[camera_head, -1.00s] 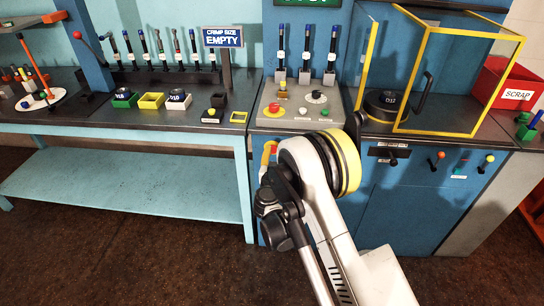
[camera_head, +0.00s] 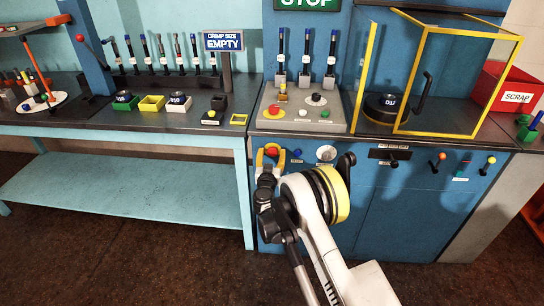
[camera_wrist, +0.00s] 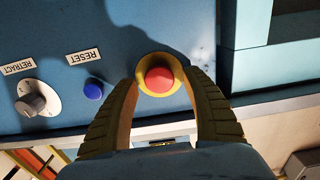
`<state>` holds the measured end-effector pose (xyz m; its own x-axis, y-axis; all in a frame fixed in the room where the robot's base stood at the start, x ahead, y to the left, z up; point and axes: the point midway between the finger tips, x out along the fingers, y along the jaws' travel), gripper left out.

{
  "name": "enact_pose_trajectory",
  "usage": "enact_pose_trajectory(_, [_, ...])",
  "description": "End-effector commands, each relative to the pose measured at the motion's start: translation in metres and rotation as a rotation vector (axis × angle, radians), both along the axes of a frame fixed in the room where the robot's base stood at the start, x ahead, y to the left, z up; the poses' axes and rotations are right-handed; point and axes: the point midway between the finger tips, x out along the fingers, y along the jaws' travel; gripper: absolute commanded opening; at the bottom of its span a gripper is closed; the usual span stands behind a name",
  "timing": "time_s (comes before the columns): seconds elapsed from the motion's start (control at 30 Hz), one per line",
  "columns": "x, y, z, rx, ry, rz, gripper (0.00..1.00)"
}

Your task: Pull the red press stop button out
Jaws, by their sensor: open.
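The red press stop button (camera_wrist: 159,77) is a round red cap on a yellow base, on the blue front panel (camera_wrist: 50,50). My gripper (camera_wrist: 160,84) is open, with one finger on each side of the button. Its fingertips reach about the yellow base; I cannot tell whether they touch it. In the head view the red button (camera_head: 271,152) shows between the yellowish fingers of my gripper (camera_head: 268,156), just below the counter edge.
A blue RESET button (camera_wrist: 94,89) and a grey RETRACT knob (camera_wrist: 33,102) are beside the button on the same panel. The grey console (camera_head: 300,118) above carries another red button (camera_head: 274,109). A light blue bench (camera_head: 120,128) stands at left.

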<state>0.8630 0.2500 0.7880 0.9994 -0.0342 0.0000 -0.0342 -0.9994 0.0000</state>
Motion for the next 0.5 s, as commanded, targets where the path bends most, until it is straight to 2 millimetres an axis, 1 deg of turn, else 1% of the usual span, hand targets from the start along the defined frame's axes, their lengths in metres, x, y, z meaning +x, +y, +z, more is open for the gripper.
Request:
enact_pose_trajectory(0.1, [0.0041, -0.0004, 0.0002, 0.000, 0.000, 0.000, 0.57])
enact_pose_trajectory(0.3, [0.0042, -0.0004, 0.0008, 0.000, 0.000, 0.000, 0.57])
enact_pose_trajectory(0.33, [0.0041, -0.0004, 0.0008, 0.000, 0.000, 0.000, 0.53])
enact_pose_trajectory(0.37, [0.0041, -0.0003, 0.0008, 0.000, 0.000, 0.000, 0.43])
enact_pose_trajectory(0.4, [0.0041, -0.0004, 0.0008, 0.000, 0.000, 0.000, 0.31])
enact_pose_trajectory(0.47, [0.0040, -0.0003, 0.0008, 0.000, 0.000, 0.000, 0.13])
enact_pose_trajectory(0.5, [0.0040, -0.0003, 0.0008, 0.000, 0.000, 0.000, 0.00])
